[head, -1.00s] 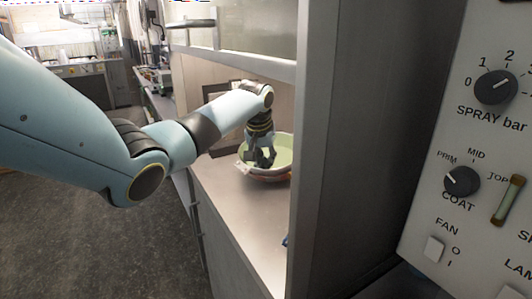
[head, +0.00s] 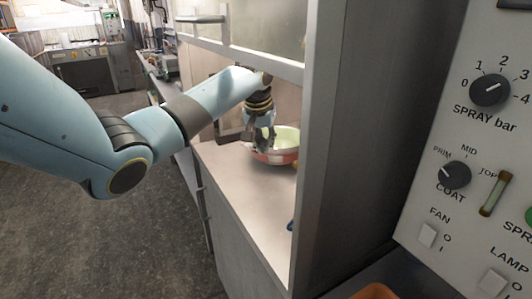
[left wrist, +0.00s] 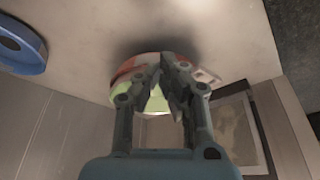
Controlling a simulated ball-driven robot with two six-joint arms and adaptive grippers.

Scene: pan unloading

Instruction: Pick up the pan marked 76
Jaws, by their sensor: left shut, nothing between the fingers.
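A round pan (head: 285,148) with a pale green inside and a reddish outer wall sits on the cabinet's worktop (head: 240,190). No number 76 can be read on it. My left gripper (head: 263,147) is at the pan's left side, pointing down and overlapping the rim in the head view. In the left wrist view the pan (left wrist: 130,70) is partly hidden behind my left gripper (left wrist: 163,72), whose fingers are together with nothing between them. I cannot tell whether they touch the pan. My right gripper is not in view.
A blue ring-shaped thing (left wrist: 20,45) lies on the worktop. The cabinet's grey side wall (head: 350,130) stands right of the pan. A control panel (head: 465,130) is at the right, with an orange thing (head: 375,292) below it. Bare worktop lies in front of the pan.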

